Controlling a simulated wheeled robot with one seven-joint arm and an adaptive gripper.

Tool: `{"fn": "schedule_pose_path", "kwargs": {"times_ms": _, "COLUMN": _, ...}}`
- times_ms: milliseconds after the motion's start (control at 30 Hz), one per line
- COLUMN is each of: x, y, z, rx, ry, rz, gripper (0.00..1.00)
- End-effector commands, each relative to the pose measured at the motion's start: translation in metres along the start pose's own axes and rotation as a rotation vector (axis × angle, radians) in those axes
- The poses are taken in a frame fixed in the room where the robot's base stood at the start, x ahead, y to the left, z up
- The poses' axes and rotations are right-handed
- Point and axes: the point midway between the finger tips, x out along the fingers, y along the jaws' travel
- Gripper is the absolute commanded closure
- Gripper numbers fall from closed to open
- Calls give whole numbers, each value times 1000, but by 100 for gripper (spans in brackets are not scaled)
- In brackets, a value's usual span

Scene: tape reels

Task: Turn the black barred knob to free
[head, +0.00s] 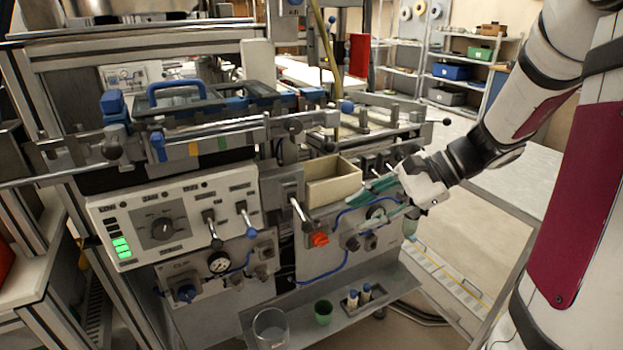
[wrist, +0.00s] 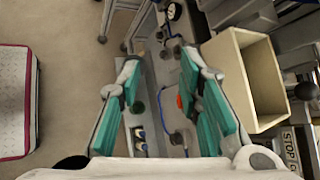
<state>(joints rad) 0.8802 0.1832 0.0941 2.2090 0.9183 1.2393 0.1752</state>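A round black knob with a raised bar (head: 162,228) sits on the white control panel (head: 128,208) at the left of the machine in the head view. Printed marks surround it, too small to read. My gripper (head: 362,210) is well to its right, in front of the lower right panel. Its teal-padded fingers are spread apart with nothing between them, as the wrist view (wrist: 160,88) also shows. Two smaller dark knobs (head: 353,243) sit just below the fingers. I cannot make out the barred knob in the wrist view.
A tan open bin (head: 333,183) stands close beside my gripper and fills the right of the wrist view (wrist: 262,85). A green cup (head: 323,312) stands on the lower shelf.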

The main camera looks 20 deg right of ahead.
Motion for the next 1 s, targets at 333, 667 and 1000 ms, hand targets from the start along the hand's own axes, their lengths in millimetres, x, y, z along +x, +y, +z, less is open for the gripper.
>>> {"fn": "schedule_pose_path", "kwargs": {"times_ms": 333, "x": -37, "y": 0, "z": -222, "rx": 560, "ry": -192, "rz": -597, "gripper": 68}}
{"fn": "schedule_pose_path", "kwargs": {"times_ms": 667, "x": -96, "y": 63, "z": -364, "rx": 833, "ry": -310, "rz": -1049, "gripper": 68}}
{"fn": "schedule_pose_path", "kwargs": {"times_ms": 1000, "x": -92, "y": 50, "z": -380, "rx": 853, "ry": -323, "rz": -1095, "gripper": 68}}
